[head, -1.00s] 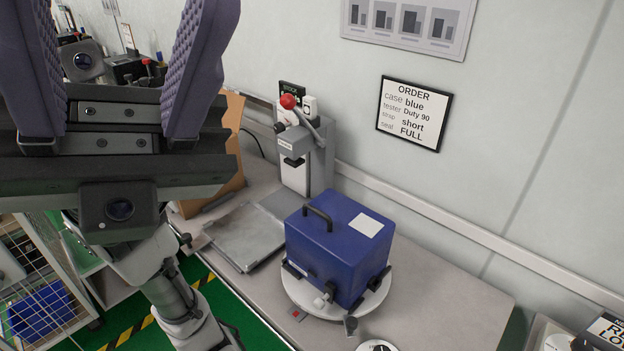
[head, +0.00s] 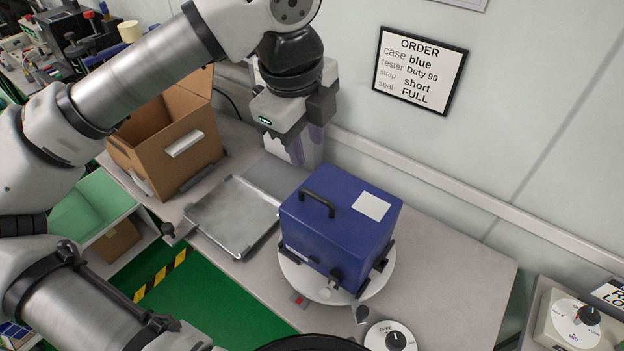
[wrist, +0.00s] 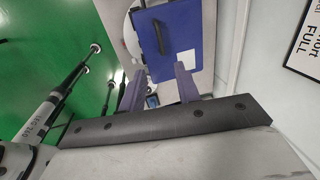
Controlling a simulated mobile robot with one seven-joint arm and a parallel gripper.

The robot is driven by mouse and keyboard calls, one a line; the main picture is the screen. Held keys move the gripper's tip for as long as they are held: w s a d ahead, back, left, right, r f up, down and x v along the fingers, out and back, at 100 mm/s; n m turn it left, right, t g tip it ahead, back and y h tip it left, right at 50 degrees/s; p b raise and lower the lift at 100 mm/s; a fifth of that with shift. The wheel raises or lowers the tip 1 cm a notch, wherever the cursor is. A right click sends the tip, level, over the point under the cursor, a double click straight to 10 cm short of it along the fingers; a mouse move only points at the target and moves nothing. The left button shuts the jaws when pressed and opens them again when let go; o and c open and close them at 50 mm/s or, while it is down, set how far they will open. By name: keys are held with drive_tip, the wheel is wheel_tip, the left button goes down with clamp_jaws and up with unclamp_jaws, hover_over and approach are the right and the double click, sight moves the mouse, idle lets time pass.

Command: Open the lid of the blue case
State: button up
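The blue case (head: 335,234) stands shut on a round white turntable (head: 378,286) on the bench. A dark handle (head: 317,203) and a white label (head: 371,206) are on its lid, and dark clamps sit around its base. My gripper (head: 308,150) points down behind and to the upper left of the case, apart from it. In the wrist view my gripper (wrist: 158,82) has its two purple fingers spread apart with nothing between them. The blue case (wrist: 172,40) and its handle (wrist: 159,38) show beyond the fingertips there.
A metal tray (head: 232,216) lies left of the case. An open cardboard box (head: 165,145) stands at the back left. A dial marked FREE (head: 392,338) is at the front, and another dial box (head: 575,325) is at the right. The bench right of the case is clear.

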sight(319, 196)
drive_tip(key=f+p, duration=0.1)
drive_tip(key=f, duration=0.3)
drive_tip(key=w+d+f, duration=0.1)
drive_tip(key=f, duration=0.3)
drive_tip(key=w+f+p, duration=0.1)
drive_tip(key=f, duration=0.4)
drive_tip(key=shift+d+p, duration=0.3)
drive_tip(key=shift+d, duration=0.1)
clamp_jaws()
